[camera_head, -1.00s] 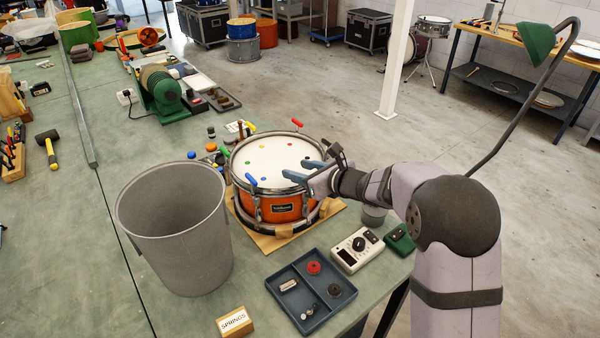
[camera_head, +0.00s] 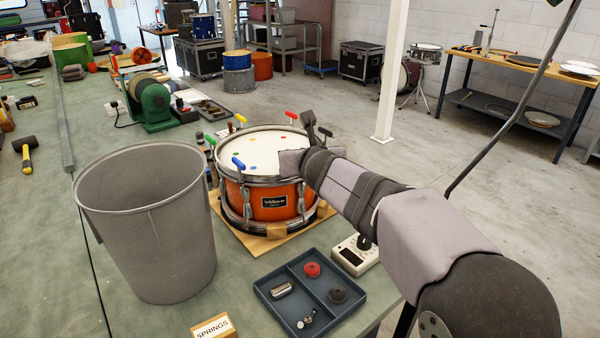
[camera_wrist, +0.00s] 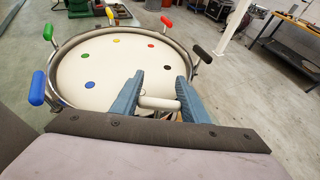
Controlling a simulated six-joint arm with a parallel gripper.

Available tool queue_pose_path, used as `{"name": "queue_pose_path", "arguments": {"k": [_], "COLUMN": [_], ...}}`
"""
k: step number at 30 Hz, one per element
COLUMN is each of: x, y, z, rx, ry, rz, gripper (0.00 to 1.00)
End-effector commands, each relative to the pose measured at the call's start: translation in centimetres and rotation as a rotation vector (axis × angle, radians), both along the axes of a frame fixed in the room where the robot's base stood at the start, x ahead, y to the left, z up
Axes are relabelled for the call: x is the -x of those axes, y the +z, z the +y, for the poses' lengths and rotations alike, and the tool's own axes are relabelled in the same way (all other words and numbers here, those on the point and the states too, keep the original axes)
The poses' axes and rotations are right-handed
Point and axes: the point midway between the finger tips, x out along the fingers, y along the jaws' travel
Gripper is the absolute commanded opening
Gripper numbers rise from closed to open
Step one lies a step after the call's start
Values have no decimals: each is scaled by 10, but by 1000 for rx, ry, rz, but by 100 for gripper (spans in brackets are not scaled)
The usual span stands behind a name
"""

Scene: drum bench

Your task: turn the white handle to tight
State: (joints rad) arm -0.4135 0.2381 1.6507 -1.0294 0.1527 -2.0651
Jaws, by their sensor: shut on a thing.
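The orange drum (camera_head: 268,203) with a pale head stands on a wooden board. In the wrist view, the white handle (camera_wrist: 160,103) lies crosswise at the near rim, between the two blue fingers of my gripper (camera_wrist: 160,76). My gripper is shut on it, with fingertips reaching past it over the drum head (camera_wrist: 115,68). In the head view, my arm hides the white handle and the fingers at the drum's right side. I cannot tell how far the handle is turned.
Other rim handles are blue (camera_wrist: 37,88), green (camera_wrist: 47,32), yellow (camera_wrist: 110,13), red (camera_wrist: 167,21) and black (camera_wrist: 202,53). A grey bin (camera_head: 155,225) stands left of the drum. A parts tray (camera_head: 285,315) and a white meter box (camera_head: 352,257) lie in front.

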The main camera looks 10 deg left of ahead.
Motion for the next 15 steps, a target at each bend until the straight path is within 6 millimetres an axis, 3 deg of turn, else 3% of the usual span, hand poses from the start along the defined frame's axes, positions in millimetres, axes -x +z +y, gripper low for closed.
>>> {"name": "queue_pose_path", "arguments": {"k": [15], "x": [-1], "y": [1], "z": [-7], "rx": [-5], "ry": [-220], "rz": [0], "gripper": [18]}}
